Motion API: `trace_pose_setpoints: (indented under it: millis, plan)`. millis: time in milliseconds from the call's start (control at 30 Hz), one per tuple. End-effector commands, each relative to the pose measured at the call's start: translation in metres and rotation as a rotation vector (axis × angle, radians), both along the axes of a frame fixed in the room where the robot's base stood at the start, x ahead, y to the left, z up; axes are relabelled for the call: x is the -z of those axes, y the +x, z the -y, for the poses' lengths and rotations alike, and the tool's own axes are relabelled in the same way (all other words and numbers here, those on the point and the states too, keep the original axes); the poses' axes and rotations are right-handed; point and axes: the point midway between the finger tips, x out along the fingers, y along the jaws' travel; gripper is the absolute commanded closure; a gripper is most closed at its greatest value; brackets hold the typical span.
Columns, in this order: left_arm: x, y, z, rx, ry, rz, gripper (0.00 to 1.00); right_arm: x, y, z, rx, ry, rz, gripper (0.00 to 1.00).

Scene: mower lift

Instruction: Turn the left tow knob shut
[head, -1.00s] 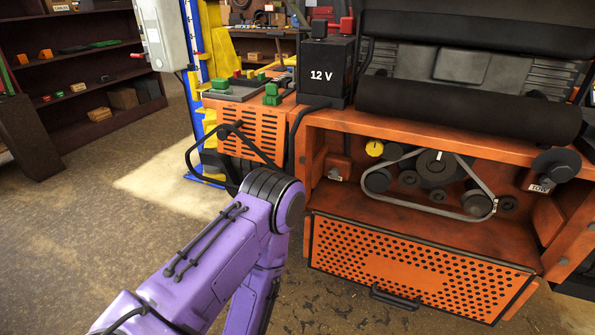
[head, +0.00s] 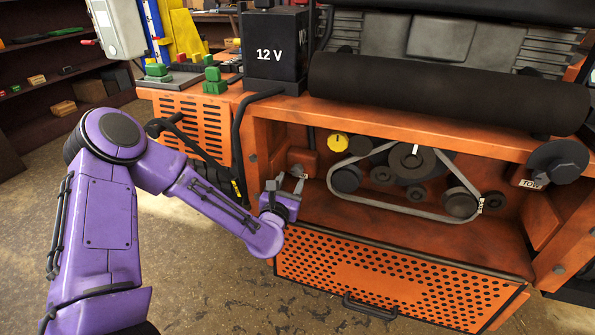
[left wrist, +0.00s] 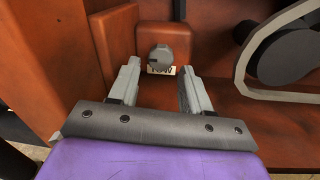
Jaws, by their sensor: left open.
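The left tow knob (left wrist: 162,60) is a small dark grey knob with flat sides, on an orange block at the left inside the mower bay. A pale label reading TOW (left wrist: 161,71) sits just below it in the left wrist view. In the head view the knob (head: 297,170) is small and close to my fingertips. My left gripper (head: 287,182) is open, its two grey fingers pointing at the knob. In the left wrist view my left gripper (left wrist: 158,80) has its fingertips either side of the label, just short of the knob, apparently not touching it. My right gripper is out of view.
A yellow knob (head: 338,143) and a belt (head: 390,212) around several pulleys lie right of the left knob. A second tow knob (head: 534,172) is at the far right. The perforated orange panel (head: 400,280) lies below. A black bar handle (head: 185,145) stands left of the bay.

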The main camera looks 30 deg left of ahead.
Motion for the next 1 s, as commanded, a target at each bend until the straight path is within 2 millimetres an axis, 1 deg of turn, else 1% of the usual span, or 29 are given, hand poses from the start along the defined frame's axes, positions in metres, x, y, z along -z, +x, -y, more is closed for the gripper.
trace_pose_setpoints:
  millis: [33,100,233,367,567,667,700,1000]
  plan:
    - [0.0,0.011,-0.004,0.0,0.005,-0.001,0.52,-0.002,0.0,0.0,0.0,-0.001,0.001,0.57]
    - [0.0,0.025,-0.007,0.001,0.004,-0.001,0.52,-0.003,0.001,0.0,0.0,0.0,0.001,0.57]
    - [0.0,0.042,-0.012,0.003,0.003,-0.003,0.52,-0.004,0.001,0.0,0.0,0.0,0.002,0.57]
    - [0.001,0.049,-0.013,0.005,0.002,-0.003,0.52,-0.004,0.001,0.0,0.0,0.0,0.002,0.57]
    - [0.001,0.049,-0.013,0.005,0.002,-0.003,0.52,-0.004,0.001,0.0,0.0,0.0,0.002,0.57]
    - [0.001,0.049,-0.013,0.005,0.002,-0.003,0.81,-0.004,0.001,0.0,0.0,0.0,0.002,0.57]
    - [0.001,0.049,-0.013,0.006,0.002,-0.003,0.93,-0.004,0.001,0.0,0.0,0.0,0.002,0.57]
    - [0.001,0.049,-0.013,0.006,0.024,-0.009,0.93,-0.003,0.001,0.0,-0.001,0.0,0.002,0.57]
